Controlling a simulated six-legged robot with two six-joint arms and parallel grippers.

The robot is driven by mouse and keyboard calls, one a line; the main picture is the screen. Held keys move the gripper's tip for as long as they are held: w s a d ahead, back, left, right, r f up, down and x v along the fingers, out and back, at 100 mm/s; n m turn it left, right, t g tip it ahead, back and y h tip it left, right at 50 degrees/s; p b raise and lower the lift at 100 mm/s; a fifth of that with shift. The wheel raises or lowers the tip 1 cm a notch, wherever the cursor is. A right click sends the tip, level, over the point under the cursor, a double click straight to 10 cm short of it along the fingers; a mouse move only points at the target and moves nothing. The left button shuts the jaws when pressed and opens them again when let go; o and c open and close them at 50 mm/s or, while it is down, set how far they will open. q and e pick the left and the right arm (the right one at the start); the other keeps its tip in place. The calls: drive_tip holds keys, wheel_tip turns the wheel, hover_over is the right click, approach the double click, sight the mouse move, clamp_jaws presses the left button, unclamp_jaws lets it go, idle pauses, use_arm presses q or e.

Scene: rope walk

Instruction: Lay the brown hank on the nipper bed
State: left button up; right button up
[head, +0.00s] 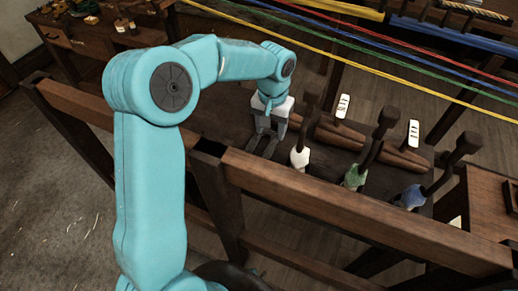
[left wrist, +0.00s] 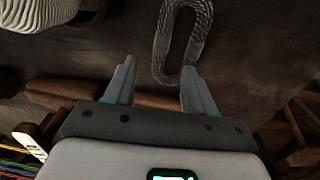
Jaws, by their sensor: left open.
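My left gripper (head: 266,138) is open over the dark bench top (head: 235,122), just behind the wooden rail. In the left wrist view its fingers (left wrist: 157,68) are apart with nothing held between them. A grey-brown braided loop (left wrist: 162,42), perhaps the brown hank, lies on a dark surface at the top centre, its lower end near the right fingertip. I cannot tell whether they touch. I cannot make out this loop in the head view. I cannot tell which part is the nipper bed. My right gripper is not in view.
Yellow, green, blue and red ropes (head: 400,78) stretch across beyond the bench.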

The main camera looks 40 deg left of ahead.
sight(269, 150)
use_arm(q)
wheel_tip(269, 150, down, 8)
drive_tip(key=shift+s+a+f, duration=0.1)
drive_tip(key=shift+s+f, duration=0.05)
clamp_jaws()
idle(0.3)
